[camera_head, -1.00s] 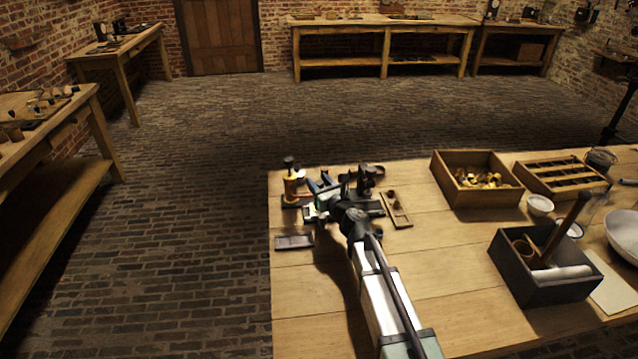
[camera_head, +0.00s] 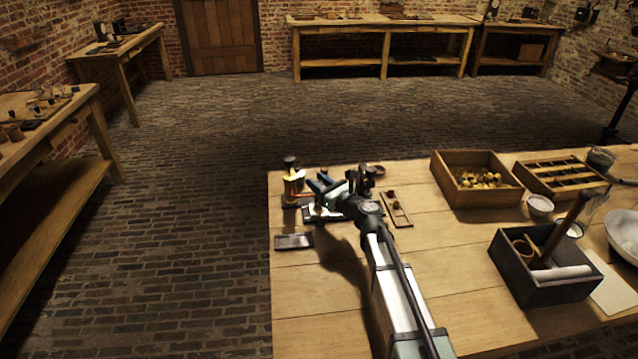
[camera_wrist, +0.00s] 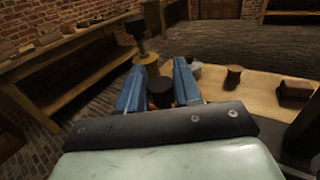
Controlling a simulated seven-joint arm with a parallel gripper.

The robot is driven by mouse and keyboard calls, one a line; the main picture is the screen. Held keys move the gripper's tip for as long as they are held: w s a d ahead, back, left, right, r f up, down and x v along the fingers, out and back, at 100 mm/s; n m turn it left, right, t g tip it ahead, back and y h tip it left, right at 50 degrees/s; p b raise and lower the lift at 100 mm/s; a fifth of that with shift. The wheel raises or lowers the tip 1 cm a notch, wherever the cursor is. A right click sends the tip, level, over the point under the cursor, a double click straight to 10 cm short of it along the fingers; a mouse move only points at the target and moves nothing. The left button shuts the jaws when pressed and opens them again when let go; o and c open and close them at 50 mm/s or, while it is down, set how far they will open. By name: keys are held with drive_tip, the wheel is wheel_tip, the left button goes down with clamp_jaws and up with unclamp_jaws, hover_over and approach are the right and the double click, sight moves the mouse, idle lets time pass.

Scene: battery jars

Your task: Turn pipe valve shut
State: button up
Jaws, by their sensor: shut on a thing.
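My gripper (camera_head: 316,184) is at the far left of the near table, its blue fingers low among small fittings. In the wrist view the fingers (camera_wrist: 160,84) are shut on a dark round-topped part (camera_wrist: 160,92) with a little red beside it. I cannot tell for certain that this is the valve's handle. Just beyond the fingertips stands an upright brass fitting with a black knob (camera_head: 290,162), also in the wrist view (camera_wrist: 137,28). My gripper and wrist hide much of the fittings' base.
A small dark-framed plate (camera_head: 294,241) lies left of my arm. A narrow wooden tray (camera_head: 404,222) lies to its right. Farther right are a wooden box of brass pieces (camera_head: 441,184), a slotted wooden tray (camera_head: 533,187) and a dark box (camera_head: 555,292). The table's middle is clear.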

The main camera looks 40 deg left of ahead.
drive_tip(key=shift+g, duration=0.3)
drive_tip(key=o, duration=0.9)
drive_tip(key=d, duration=0.4)
drive_tip(key=s+d, duration=0.1)
drive_tip(key=d, duration=0.4)
drive_tip(key=s+d, duration=0.1)
drive_tip(key=d, duration=0.3)
drive_tip(key=shift+s+d, duration=0.25)
drive_tip(key=shift+d, duration=0.05)
